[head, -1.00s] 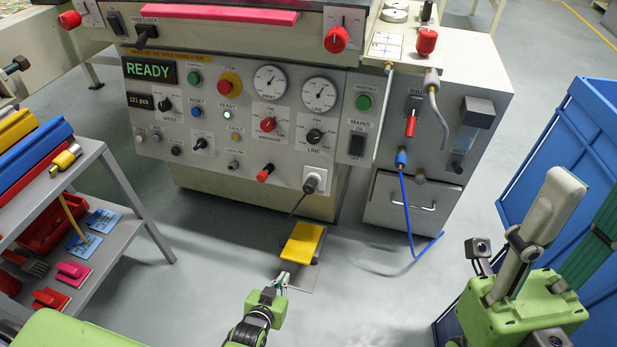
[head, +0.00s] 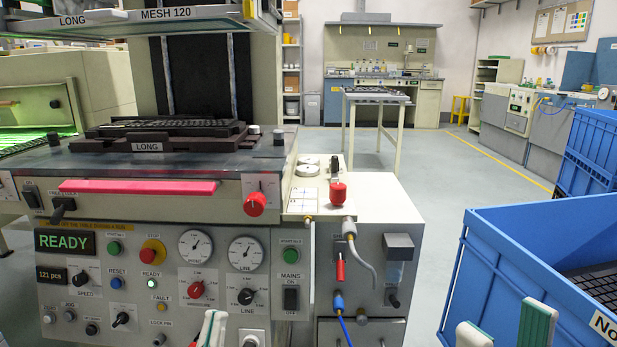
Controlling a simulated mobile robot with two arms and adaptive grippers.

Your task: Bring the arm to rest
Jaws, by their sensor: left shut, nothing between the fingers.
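My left gripper (head: 213,329) shows at the bottom edge of the head view, in front of the machine's control panel. Only its pale fingertips with green edges are in view; they are together and empty. My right gripper (head: 506,335) is at the bottom right, beside the blue crate. Its two pale and green fingers stand well apart with nothing seen between them. The rest of both arms is below the picture.
The printing machine (head: 135,232) fills the left and middle, its display reading READY. A blue crate (head: 500,225) stands close on the right, with more blue crates (head: 592,145) behind. Open floor (head: 430,170) lies between the machine and the crates.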

